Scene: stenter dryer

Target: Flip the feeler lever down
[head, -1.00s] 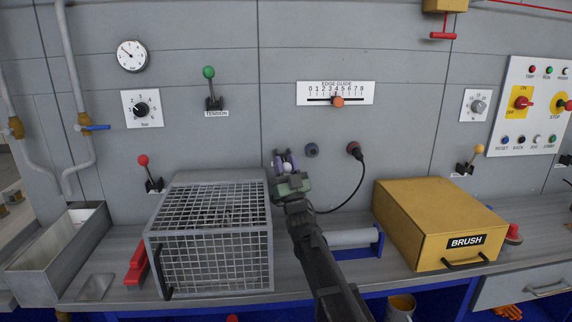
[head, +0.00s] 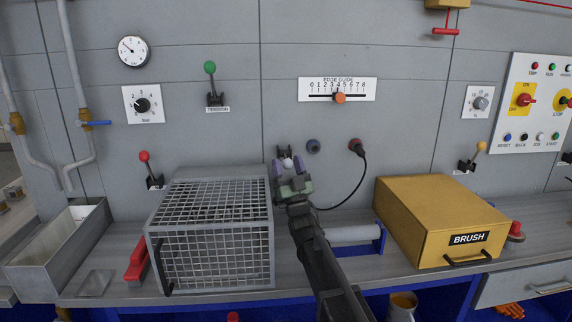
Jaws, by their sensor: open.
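My gripper (head: 288,167) is in the middle of the head view, in front of the grey wall panel. Its two purple fingers are open and point up and away. A small pale ball knob (head: 288,163) shows between the fingertips, with a dark piece just above it. This looks like the tip of a lever, likely the feeler lever, but its stem, base and any label are hidden behind my gripper. I cannot tell whether the fingers touch the knob.
A wire cage (head: 215,235) stands close left of my arm. A yellow BRUSH box (head: 420,225) and a grey roller (head: 350,234) are to the right. A black cable (head: 362,180) hangs beside my gripper. Other levers have green (head: 210,67), red (head: 144,156) and yellow (head: 481,147) knobs.

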